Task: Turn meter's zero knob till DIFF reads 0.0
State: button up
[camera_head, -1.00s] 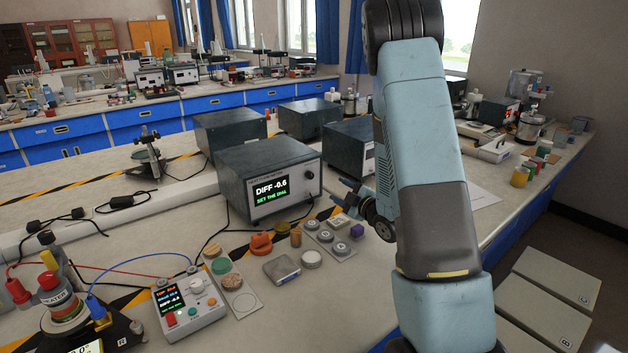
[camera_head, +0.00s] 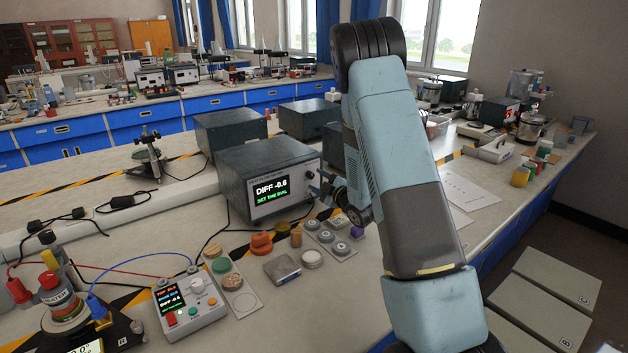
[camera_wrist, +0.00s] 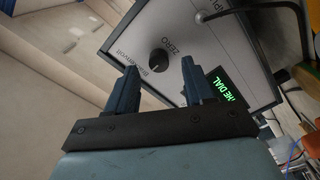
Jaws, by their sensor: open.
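The meter (camera_head: 268,180) is a dark grey box with a light front panel on the bench. Its screen (camera_head: 271,190) reads DIFF -0.6 with "SET THE DIAL" in green below. In the wrist view the black zero knob (camera_wrist: 158,60) shows on the panel beside the word ZERO, with part of the screen (camera_wrist: 228,86) to its right. My gripper (camera_wrist: 157,75) is open and empty. The knob appears between and beyond its two fingertips, apart from them.
Other dark boxes (camera_head: 230,128) stand behind the meter. A control box (camera_head: 188,300) with its own small screen is at the front left. Several small discs and weights (camera_head: 313,236) lie in front of the meter. A cable (camera_wrist: 262,10) crosses the panel's upper right in the wrist view.

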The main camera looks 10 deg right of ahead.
aim_at(310, 175)
jog(key=shift+x, duration=1.3)
jog(key=shift+a, duration=0.1)
grip_shut()
